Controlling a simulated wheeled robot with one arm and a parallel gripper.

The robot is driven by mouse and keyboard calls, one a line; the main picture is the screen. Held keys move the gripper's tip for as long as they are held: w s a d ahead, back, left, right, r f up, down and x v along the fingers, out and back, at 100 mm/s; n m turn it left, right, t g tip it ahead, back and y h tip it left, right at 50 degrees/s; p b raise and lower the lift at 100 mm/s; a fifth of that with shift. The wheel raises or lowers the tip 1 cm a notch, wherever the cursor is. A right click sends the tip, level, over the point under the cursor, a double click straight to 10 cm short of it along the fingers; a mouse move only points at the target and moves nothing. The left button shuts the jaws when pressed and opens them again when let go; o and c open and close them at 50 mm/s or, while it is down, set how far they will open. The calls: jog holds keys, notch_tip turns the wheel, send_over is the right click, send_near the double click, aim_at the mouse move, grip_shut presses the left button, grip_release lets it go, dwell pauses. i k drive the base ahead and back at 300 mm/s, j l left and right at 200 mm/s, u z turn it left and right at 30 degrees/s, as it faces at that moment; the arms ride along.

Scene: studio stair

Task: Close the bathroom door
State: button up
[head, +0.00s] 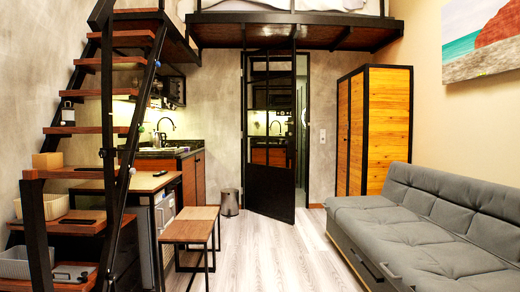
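The bathroom door (271,183) stands in the back wall near the middle of the head view. It has a black frame, dark glass panes above and a solid black lower panel. It is ajar, with its right edge swung out towards me and its left side at the jamb. A narrow gap to the right of the door shows a lighter space behind. The panes show what looks like a reflection of the kitchen. I cannot make out a handle. My gripper is not in view.
The wooden floor (280,255) is clear up to the door. A small bin (229,202) stands left of the door. A bench (190,227) and stairs (110,130) are on the left. A grey sofa (425,230) and a wooden wardrobe (385,130) line the right.

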aim_at(270, 96)
jog(key=i+z, duration=0.1)
jog(key=i, duration=4.6)
